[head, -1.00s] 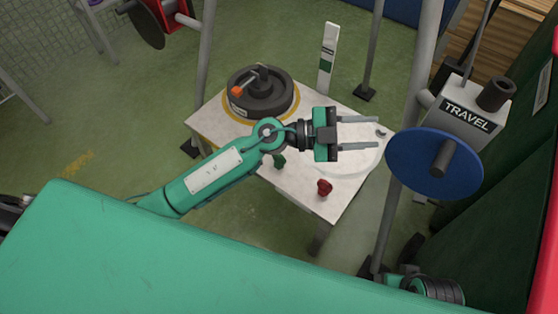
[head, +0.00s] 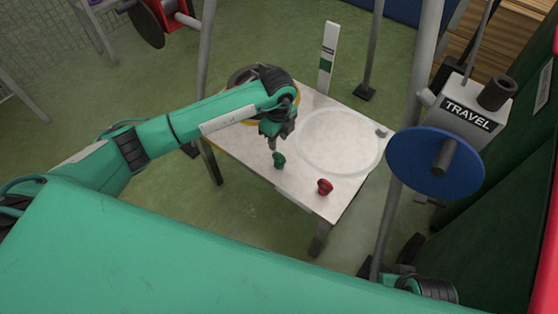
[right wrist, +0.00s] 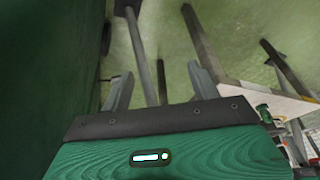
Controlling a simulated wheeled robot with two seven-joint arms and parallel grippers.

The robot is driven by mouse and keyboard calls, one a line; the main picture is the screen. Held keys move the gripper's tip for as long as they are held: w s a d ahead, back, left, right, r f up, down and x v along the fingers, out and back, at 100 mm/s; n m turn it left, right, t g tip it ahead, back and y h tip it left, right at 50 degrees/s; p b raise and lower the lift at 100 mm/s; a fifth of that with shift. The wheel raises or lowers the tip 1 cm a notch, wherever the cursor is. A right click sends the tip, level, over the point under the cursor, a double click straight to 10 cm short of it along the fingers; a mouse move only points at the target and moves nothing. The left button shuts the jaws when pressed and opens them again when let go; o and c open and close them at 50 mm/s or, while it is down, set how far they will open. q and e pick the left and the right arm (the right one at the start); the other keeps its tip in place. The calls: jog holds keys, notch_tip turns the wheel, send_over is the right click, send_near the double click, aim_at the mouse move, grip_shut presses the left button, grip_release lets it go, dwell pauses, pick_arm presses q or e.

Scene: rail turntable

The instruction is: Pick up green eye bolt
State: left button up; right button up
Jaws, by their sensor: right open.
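The green eye bolt (head: 279,159) stands on the white table (head: 310,194), near its front left edge. My left gripper (head: 277,136) points down just above and slightly behind it. Its fingers are foreshortened and dark, so their opening does not show, nor whether they touch the bolt. A red eye bolt (head: 325,187) stands to the right, close to the front edge. My right gripper (right wrist: 161,84) is open, with its two fingers wide apart and nothing between them, away from the table.
A dark round turntable device (head: 243,76) on the table is partly hidden by my left arm. A pale ring (head: 340,141) marks a bare area of the table. A blue disc (head: 434,163) and the TRAVEL box (head: 468,108) stand at the right beside a grey post (head: 408,115).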

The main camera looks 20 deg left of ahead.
aim_at(279, 153)
pick_arm(q)
notch_tip(279, 153, down, 10)
jog(key=shift+d+r+b, duration=0.1)
jog(key=shift+r+b, duration=0.05)
jog(key=shift+b, duration=0.35)
jog(key=shift+f, duration=0.3)
jog(key=c, duration=0.6)
jog(key=shift+c, duration=0.6)
jog(key=shift+w, duration=0.1)
pick_arm(e)
jog(key=v, duration=0.2)
jog(key=shift+s+r, duration=0.2)
jog(key=shift+s, duration=0.05)
pick_arm(q)
jog(key=shift+r, duration=0.15)
